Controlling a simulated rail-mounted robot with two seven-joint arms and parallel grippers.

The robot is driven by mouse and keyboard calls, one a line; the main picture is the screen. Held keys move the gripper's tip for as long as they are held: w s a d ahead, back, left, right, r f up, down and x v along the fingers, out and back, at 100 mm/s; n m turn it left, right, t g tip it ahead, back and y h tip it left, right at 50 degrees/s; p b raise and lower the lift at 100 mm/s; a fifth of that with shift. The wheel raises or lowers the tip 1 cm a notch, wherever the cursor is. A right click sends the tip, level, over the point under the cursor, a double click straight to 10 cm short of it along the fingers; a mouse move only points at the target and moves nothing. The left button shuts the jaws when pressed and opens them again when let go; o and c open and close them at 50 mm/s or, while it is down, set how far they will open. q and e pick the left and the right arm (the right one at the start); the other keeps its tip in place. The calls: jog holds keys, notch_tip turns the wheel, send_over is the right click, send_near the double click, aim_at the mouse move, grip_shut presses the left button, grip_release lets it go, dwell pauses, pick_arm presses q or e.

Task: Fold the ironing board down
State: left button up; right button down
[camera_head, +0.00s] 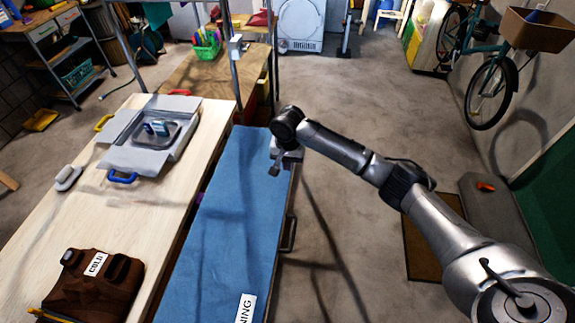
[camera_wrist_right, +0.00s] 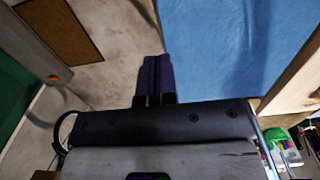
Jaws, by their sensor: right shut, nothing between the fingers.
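The blue ironing board (camera_head: 228,215) lies flat, long side along the wooden table, with a white label partly reading "NING" near its lower end. A dark metal bracket (camera_head: 289,235) sticks out at its right edge. My right gripper (camera_head: 276,168) is at the board's right edge near its far end; I cannot tell whether it touches. In the right wrist view its fingers (camera_wrist_right: 153,76) are together and empty, next to the blue board (camera_wrist_right: 222,40). Whatever supports the board underneath is mostly hidden. My left gripper is not in view.
The wooden table (camera_head: 115,215) at left holds a grey open case (camera_head: 150,135), a brush (camera_head: 68,178) and a brown bag (camera_head: 95,285). A metal post (camera_head: 231,60) stands beyond the board. The floor (camera_head: 350,240) right of the board is mostly clear. A bicycle (camera_head: 487,85) leans at right.

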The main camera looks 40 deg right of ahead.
aim_at(288, 189)
notch_tip(288, 189, down, 11)
jog(key=shift+f+b, duration=0.15)
jog(key=shift+b, duration=0.95)
